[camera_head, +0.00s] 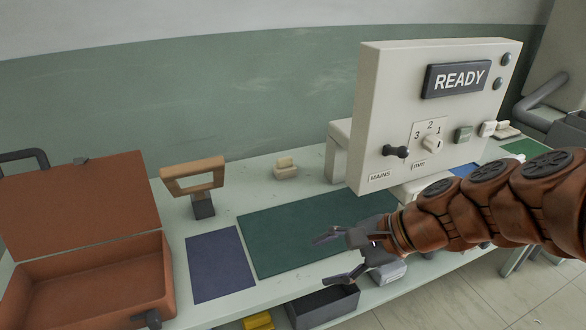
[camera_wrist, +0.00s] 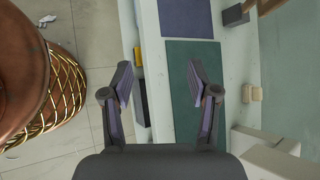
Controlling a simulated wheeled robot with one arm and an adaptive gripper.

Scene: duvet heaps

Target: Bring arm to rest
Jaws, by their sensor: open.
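My gripper (camera_head: 336,258) reaches in from the right on my brown arm, in front of the table (camera_head: 262,177). Its two fingers are spread apart with nothing between them. In the head view it overlaps the front edge of the dark green mat (camera_head: 290,232). In the wrist view my gripper (camera_wrist: 162,85) is also open and empty, with the table's edge and the green mat (camera_wrist: 197,75) beyond it. I cannot tell its exact height above the table.
A white machine (camera_head: 385,85) reading "READY" stands behind my arm. An open brown case (camera_head: 90,285), a wooden-handled tool (camera_head: 203,205), a blue mat (camera_head: 220,265) and a small beige block (camera_head: 286,170) are on the table. A dark bin (camera_head: 325,308) sits below.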

